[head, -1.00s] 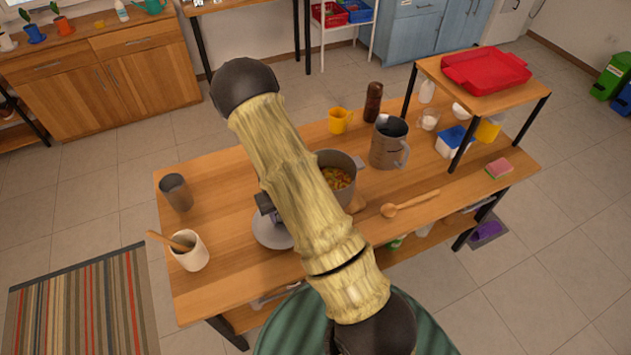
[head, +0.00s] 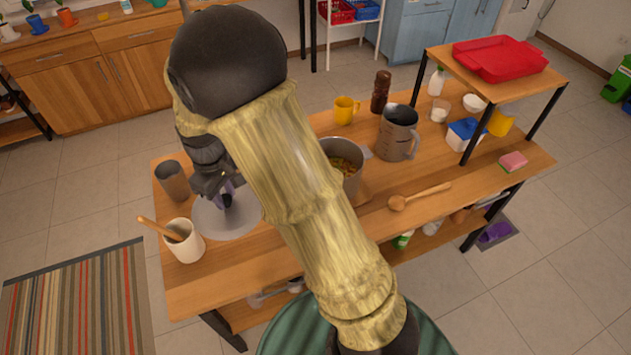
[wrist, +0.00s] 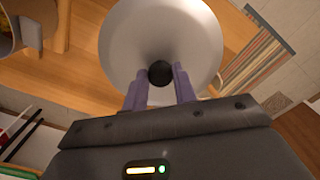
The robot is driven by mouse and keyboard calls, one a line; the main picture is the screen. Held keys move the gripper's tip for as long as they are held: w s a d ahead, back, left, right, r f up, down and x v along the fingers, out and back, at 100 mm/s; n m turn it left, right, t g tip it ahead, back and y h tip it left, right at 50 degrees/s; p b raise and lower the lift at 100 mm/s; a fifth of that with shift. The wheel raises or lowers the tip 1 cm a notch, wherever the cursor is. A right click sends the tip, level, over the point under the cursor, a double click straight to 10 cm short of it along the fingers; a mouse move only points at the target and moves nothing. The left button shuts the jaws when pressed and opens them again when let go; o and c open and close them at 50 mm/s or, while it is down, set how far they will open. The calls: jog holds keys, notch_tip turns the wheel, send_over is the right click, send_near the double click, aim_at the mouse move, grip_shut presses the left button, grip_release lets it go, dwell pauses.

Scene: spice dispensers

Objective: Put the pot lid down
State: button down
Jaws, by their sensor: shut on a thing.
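The pot lid is a round grey disc (head: 226,214) with a dark knob. In the head view it is at the left part of the wooden table, between the white crock and the pot; I cannot tell whether it touches the tabletop. In the wrist view the lid (wrist: 160,35) fills the top middle, with its black knob (wrist: 160,72) between the purple fingertips. My gripper (wrist: 161,78) is shut on the knob. In the head view my gripper (head: 229,198) is partly hidden by my arm. The open pot (head: 345,163) holds food and is partly behind my arm.
A white crock (head: 186,243) with a wooden utensil and a grey cup (head: 172,181) stand left of the lid. A wooden spoon (head: 420,195), metal pitcher (head: 398,135) and yellow mug (head: 345,110) stand or lie on the right. The front left tabletop is clear.

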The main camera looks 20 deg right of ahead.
jog(key=shift+s+a+r+n, duration=0.25)
jog(key=shift+s+r+n, duration=0.05)
jog(key=shift+r, duration=0.35)
notch_tip(320, 180, down, 14)
jog(key=p, duration=0.1)
dwell(0.4)
jog(key=shift+f+p, duration=0.35)
jog(key=shift+f, duration=1.7)
